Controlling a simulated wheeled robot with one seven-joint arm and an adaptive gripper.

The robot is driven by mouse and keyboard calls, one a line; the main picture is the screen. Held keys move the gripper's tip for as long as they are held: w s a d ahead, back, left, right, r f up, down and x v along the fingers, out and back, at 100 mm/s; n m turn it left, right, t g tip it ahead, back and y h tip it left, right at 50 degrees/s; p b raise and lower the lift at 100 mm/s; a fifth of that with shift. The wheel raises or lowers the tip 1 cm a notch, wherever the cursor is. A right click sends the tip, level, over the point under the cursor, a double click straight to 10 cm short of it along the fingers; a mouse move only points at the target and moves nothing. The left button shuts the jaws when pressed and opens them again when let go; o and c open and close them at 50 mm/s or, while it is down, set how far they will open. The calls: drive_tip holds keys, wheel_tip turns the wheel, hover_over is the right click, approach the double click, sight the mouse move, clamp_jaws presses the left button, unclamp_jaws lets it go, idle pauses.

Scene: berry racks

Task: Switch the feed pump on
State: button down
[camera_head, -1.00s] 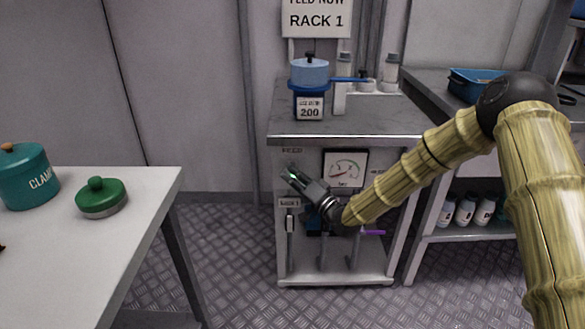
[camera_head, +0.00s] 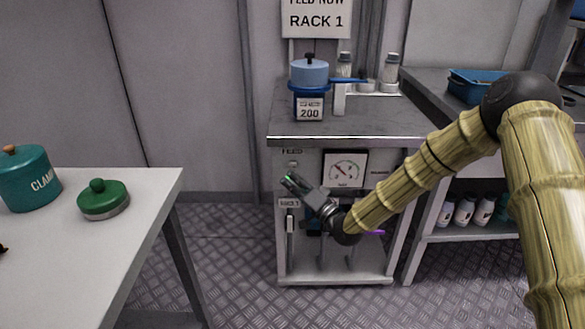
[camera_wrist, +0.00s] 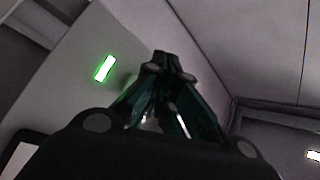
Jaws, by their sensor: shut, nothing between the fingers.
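The rack cabinet (camera_head: 345,140) has a "FEED" label (camera_head: 292,151) at the upper left of its front panel, with a small, unclear fitting (camera_head: 293,164) below it. My gripper (camera_head: 287,181) is just below that fitting, in front of the panel; whether it touches cannot be told. In the wrist view a green rectangle (camera_wrist: 104,68) glows on the pale panel, left of my gripper (camera_wrist: 161,62). The fingers are together with nothing between them.
A "RACK 1" tag (camera_head: 289,203) and a pale lever (camera_head: 290,224) are below my gripper. A blue pot (camera_head: 310,73) on a scale stands on the cabinet. A white table (camera_head: 150,190) with a teal canister (camera_head: 28,180) is at the left.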

drive_tip(key=shift+s+p, duration=0.5)
drive_tip(key=shift+s, duration=2)
